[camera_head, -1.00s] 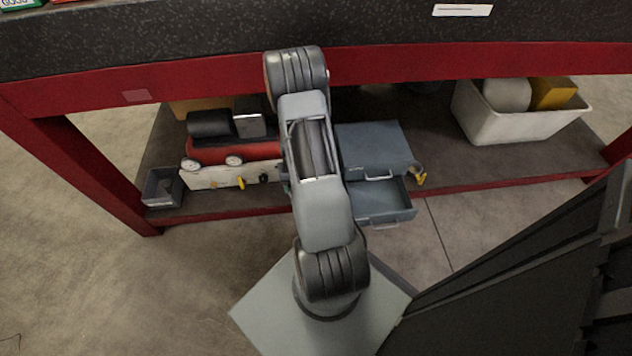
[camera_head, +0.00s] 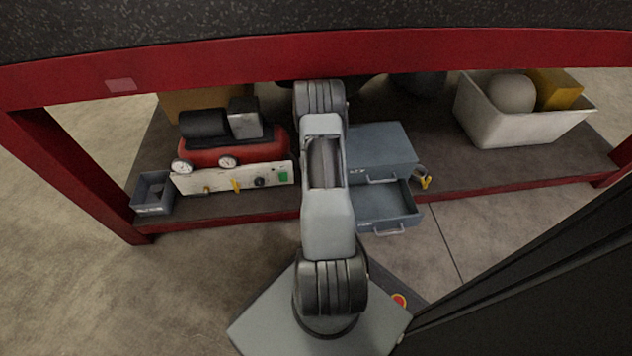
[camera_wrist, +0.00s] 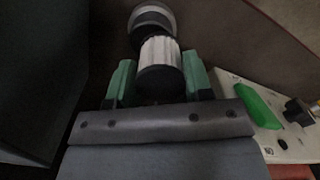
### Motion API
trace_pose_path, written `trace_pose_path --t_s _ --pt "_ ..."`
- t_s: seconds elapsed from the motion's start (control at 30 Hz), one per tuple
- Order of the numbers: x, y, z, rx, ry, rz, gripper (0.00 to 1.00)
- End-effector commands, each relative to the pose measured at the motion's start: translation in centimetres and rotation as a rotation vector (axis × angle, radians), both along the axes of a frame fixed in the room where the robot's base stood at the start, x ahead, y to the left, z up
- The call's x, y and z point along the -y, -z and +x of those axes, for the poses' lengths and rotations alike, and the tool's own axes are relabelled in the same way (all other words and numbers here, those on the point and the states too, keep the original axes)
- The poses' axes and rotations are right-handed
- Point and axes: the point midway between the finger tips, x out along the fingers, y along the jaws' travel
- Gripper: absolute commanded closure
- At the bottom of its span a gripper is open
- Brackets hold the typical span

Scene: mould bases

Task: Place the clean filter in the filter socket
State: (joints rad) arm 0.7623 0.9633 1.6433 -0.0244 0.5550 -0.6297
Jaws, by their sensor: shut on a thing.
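My gripper (camera_wrist: 158,76) has green fingers shut on a filter (camera_wrist: 160,52) with white pleated sides and a dark end cap facing the wrist camera. Just beyond the filter in the wrist view is a round dark and pale grey part (camera_wrist: 152,18). I cannot tell whether it is the filter socket, nor whether the filter touches it. In the head view my gripper and the filter are hidden behind my arm. The red compressor (camera_head: 232,153) stands on the lower shelf, left of my arm, above a white panel (camera_head: 220,179) with a green switch.
A blue-grey cabinet (camera_head: 383,148) with its lower drawer (camera_head: 386,206) open is right of my arm. A white bin (camera_head: 492,124) stands further right, a small grey bin (camera_head: 153,193) far left. The red bench beam (camera_head: 240,62) runs above the shelf.

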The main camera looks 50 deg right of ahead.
Motion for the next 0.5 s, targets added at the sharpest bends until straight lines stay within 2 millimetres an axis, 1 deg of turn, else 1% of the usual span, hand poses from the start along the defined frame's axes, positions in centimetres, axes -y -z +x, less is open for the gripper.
trace_pose_path --t_s 0.03,0.27,0.37,0.5 --pt "0.3 0.5 0.1 0.001 0.0 0.0 0.81" --pt "0.8 1.1 0.3 0.0 0.0 0.0 0.81" --pt "1.4 2.1 0.4 -0.001 0.001 0.001 0.81" --pt "1.3 4.2 0.4 -0.001 0.0 0.001 0.81"
